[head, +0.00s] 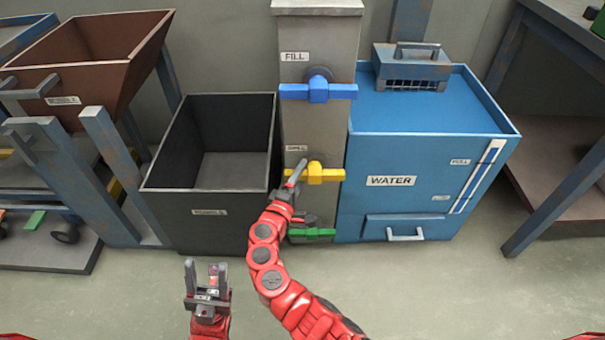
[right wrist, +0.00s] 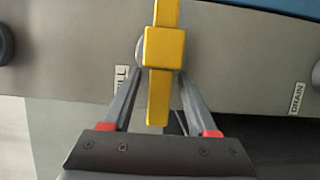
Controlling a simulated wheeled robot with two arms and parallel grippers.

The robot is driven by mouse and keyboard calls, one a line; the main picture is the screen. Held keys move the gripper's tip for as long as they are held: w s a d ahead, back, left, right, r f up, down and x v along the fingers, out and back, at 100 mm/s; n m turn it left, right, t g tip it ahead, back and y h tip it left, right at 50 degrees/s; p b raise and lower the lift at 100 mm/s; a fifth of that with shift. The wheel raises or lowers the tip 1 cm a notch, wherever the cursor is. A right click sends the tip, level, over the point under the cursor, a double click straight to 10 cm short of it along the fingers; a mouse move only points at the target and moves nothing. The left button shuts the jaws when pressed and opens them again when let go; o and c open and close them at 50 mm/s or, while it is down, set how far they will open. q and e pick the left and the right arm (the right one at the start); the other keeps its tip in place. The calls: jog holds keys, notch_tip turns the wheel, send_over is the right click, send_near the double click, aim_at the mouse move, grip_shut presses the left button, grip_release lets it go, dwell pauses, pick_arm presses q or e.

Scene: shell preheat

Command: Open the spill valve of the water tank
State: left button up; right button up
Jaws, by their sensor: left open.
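The yellow valve handle (head: 326,175) sits on the grey column by a label that seems to read SPILL, left of the blue water tank (head: 425,125). Its bar lies crosswise, level in the head view. My right gripper (head: 297,172) is at the left end of this bar. In the right wrist view the yellow handle (right wrist: 160,95) lies between the two spread fingers of the right gripper (right wrist: 160,78), with a gap on each side. My left gripper (head: 206,277) is open and empty, low in front of the dark bin.
On the same grey column (head: 318,120), a blue valve handle (head: 318,90) is above the yellow one and a green handle (head: 312,233) below. A dark open bin (head: 165,220) stands close on the left. The floor in front is clear.

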grip_shut()
dwell(1.2)
